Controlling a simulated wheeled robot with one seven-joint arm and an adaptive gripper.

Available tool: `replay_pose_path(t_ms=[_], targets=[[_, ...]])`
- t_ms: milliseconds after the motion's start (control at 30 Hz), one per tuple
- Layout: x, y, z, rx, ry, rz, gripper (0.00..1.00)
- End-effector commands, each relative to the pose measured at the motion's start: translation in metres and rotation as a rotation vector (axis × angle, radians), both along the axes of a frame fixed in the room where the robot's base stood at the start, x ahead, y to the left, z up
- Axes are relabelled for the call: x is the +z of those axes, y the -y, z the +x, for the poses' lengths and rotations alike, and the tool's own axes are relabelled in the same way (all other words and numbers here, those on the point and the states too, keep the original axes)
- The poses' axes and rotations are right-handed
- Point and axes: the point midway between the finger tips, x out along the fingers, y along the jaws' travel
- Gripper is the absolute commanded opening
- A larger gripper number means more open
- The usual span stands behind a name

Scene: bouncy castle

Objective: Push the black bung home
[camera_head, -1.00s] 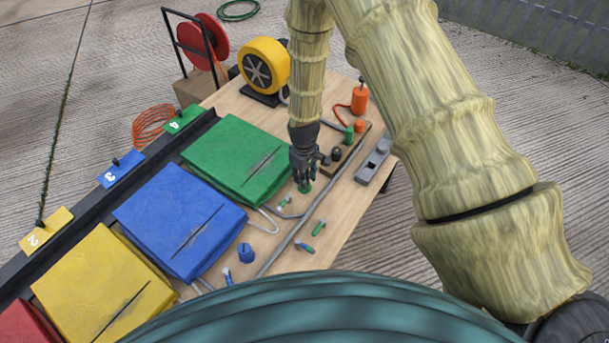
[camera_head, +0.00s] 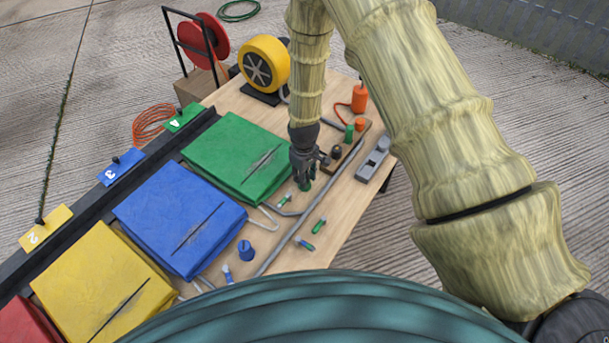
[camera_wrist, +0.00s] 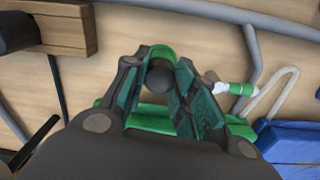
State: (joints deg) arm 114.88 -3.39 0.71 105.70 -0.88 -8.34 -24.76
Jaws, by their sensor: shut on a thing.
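My gripper (camera_head: 305,176) points down over the table beside the green folded bag. In the wrist view its jaws (camera_wrist: 160,92) are closed around a dark round knob, which I take as the black bung (camera_wrist: 157,80). A green round piece (camera_wrist: 162,52) shows right behind the knob. In the head view a bit of this green piece (camera_head: 304,187) shows under the fingers. How deep the bung sits in the green piece is hidden by the jaws.
A wooden block (camera_head: 330,168) right of my gripper bears dark, green and orange pieces. A grey metal tool (camera_head: 373,160) lies farther right. Green (camera_head: 238,158), blue (camera_head: 178,220) and yellow folded bags line the left. A grey rod (camera_head: 290,235) and small green-handled tools lie in front.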

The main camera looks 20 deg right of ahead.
Motion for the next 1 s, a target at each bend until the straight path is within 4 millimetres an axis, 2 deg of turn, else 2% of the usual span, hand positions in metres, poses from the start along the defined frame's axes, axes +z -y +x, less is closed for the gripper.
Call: replay_pose_path(t_ms=[33, 100, 133, 267, 1000], targets=[[-0.01, 0.0, -0.007, 0.0, -0.013, -0.001, 0.0], [-0.011, 0.0, -0.008, 0.0, -0.013, -0.001, 0.0], [-0.011, 0.0, -0.008, 0.0, -0.013, -0.001, 0.29], [-0.011, 0.0, -0.008, 0.0, -0.015, 0.0, 0.52], [-0.001, 0.0, -0.004, 0.001, -0.007, 0.0, 0.52]])
